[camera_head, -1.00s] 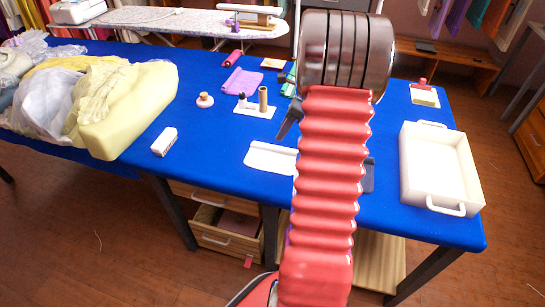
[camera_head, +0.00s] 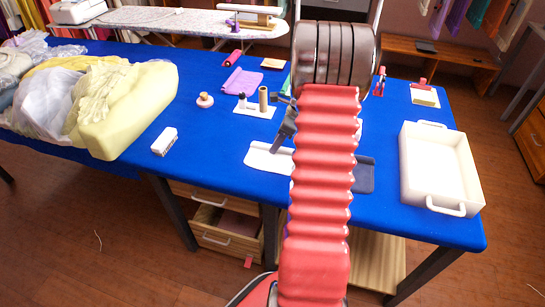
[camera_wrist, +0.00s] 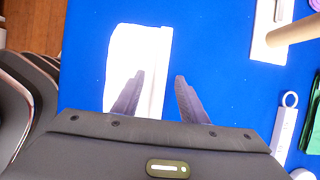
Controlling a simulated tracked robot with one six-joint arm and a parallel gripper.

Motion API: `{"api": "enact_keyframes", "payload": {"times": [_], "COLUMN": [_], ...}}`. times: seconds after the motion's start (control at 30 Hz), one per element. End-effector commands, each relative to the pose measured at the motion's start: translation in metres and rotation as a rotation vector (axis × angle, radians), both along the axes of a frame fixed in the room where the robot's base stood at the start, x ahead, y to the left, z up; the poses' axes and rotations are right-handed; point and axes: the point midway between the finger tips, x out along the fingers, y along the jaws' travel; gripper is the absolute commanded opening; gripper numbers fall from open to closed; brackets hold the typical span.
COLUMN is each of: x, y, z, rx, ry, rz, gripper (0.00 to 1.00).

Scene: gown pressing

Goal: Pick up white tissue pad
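The white tissue pad (camera_head: 264,158) lies flat on the blue table in the head view, partly hidden by my red arm. It also shows in the wrist view (camera_wrist: 134,50) as a white rectangle. My gripper (camera_head: 284,128) is open in the head view, by the pad's right part. In the wrist view, my gripper (camera_wrist: 160,76) has its fingers apart with nothing held; the left finger overlaps the pad and the right one is over bare blue cloth. I cannot tell the height above the pad.
A white tray (camera_head: 408,165) stands at the right. A white board (camera_head: 242,111) with spools is behind the pad. A small white block (camera_head: 165,141) and yellow fabric (camera_head: 130,105) lie to the left. A dark grey pad (camera_head: 365,178) shows right of my arm.

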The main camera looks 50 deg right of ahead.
Motion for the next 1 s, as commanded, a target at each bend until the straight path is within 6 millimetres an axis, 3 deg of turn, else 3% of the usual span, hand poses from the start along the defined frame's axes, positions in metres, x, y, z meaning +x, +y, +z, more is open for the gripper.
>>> {"api": "enact_keyframes", "payload": {"times": [0.17, 0.67, 1.0], "x": [0.0048, 0.0047, 0.0047], "y": [0.0025, 0.0022, 0.0022], "z": [-0.0114, -0.0113, -0.0112], "rx": [-0.001, -0.001, -0.001], "ry": [-0.001, -0.001, -0.001], "rz": [0.001, 0.001, 0.001], "gripper": [0.39, 0.39, 0.17]}}
